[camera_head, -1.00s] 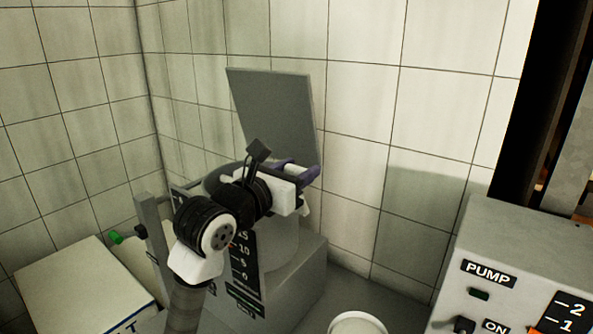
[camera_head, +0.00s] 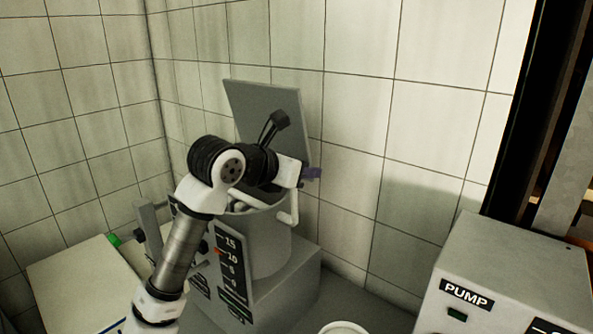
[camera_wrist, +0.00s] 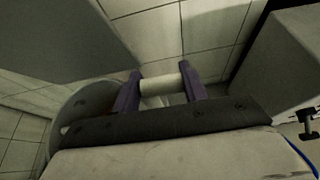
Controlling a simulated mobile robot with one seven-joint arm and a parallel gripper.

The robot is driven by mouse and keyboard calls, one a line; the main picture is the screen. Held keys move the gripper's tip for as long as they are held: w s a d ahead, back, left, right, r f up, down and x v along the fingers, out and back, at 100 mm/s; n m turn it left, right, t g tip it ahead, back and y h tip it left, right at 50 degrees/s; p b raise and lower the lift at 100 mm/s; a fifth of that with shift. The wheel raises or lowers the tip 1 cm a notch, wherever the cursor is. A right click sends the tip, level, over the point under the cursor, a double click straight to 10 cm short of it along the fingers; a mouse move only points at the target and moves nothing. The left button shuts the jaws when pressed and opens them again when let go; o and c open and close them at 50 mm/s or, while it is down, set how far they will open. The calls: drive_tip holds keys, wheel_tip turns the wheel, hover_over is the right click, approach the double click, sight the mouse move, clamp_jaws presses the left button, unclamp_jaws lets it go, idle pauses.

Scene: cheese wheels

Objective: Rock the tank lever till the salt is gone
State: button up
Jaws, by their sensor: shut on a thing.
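The grey tank (camera_head: 268,245) stands in the corner with its flat lid (camera_head: 262,118) raised. Its front has a dark scale (camera_head: 233,265) with a small red pointer near 10. A pale bent lever (camera_head: 293,212) rises at the tank's right side, partly hidden by my arm. My gripper (camera_head: 312,174) is above the tank's right rim. In the wrist view its purple fingers (camera_wrist: 161,88) are shut on a pale round bar (camera_wrist: 158,84), the lever's grip. My wrist hides much of the tank's mouth, so I cannot tell whether salt is inside.
A pale box (camera_head: 75,275) stands at the left, near a green-ended handle (camera_head: 114,240). A grey pump box (camera_head: 500,275) is at the right. A round white rim (camera_head: 343,328) shows at the bottom. Tiled walls stand close behind the tank.

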drive_tip(key=w+d, duration=0.1)
drive_tip(key=w+d+g+y, duration=0.1)
drive_tip(key=w+d+g, duration=0.1)
drive_tip(key=shift+w+d+f+y, duration=0.1)
drive_tip(key=shift+w+f+y, duration=0.2)
drive_tip(key=shift+b+x, duration=0.3)
drive_tip(key=shift+x, duration=0.65)
drive_tip(key=shift+d+r, duration=0.15)
drive_tip(key=o, duration=1.3)
drive_tip(key=shift+d, duration=0.1)
drive_tip(key=shift+a, duration=0.2)
drive_tip(key=b+v, duration=0.3)
drive_tip(key=v, duration=1)
drive_tip(key=shift+s+a+r, duration=0.1)
drive_tip(key=shift+r, duration=0.3)
